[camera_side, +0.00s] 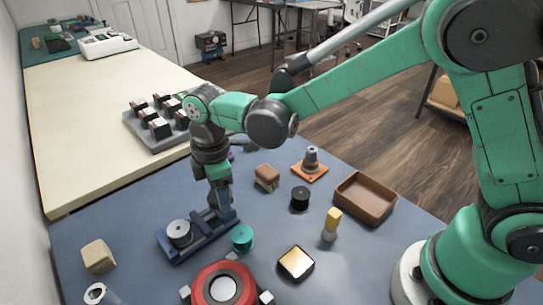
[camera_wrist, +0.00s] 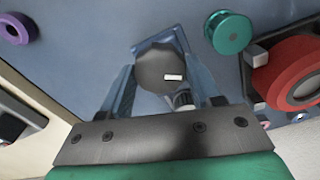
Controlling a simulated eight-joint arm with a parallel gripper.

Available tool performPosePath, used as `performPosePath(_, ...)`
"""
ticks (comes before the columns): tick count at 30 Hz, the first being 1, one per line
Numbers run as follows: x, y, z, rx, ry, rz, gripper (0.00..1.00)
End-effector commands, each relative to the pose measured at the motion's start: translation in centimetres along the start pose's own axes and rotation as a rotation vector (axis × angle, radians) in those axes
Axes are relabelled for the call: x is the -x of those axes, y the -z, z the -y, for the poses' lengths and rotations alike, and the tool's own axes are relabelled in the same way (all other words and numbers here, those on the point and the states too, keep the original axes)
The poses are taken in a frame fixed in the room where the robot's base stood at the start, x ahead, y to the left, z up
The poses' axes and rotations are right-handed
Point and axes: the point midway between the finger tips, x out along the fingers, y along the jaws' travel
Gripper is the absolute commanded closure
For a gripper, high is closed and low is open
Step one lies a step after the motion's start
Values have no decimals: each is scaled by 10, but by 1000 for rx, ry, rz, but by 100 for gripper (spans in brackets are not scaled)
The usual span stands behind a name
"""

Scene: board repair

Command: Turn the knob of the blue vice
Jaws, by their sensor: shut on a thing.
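The blue vice (camera_side: 190,243) stands on the blue mat, with a grey round piece (camera_side: 179,231) held at its left part. My gripper (camera_side: 222,208) points down at the vice's right end, and its fingers hide the knob in the side view. In the wrist view, the vice (camera_wrist: 167,37) shows behind the fingertips. A dark round knob (camera_wrist: 155,66) with a small white mark sits between the two fingers of my gripper (camera_wrist: 160,72), which are shut on it. A small pale cylinder shows below the knob, partly hidden.
A teal spool (camera_side: 242,238) and a red round device (camera_side: 222,289) stand close to the vice. A wooden block (camera_side: 98,257) lies left. A black spool (camera_side: 300,198), a yellow-topped piece (camera_side: 331,224) and a brown tray (camera_side: 366,198) lie right. A purple ring (camera_wrist: 18,29) lies upper left.

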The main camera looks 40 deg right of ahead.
Motion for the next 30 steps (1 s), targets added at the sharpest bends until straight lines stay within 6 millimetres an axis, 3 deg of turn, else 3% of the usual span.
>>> performPosePath(3,0,-1,0,-1,3,4,96)
performPosePath(4,0,-1,1,-1,3,4,37)
performPosePath(7,0,-1,0,-2,2,3,11)
performPosePath(17,2,0,0,-2,1,1,11)
performPosePath(30,54,0,0,-2,1,2,11)
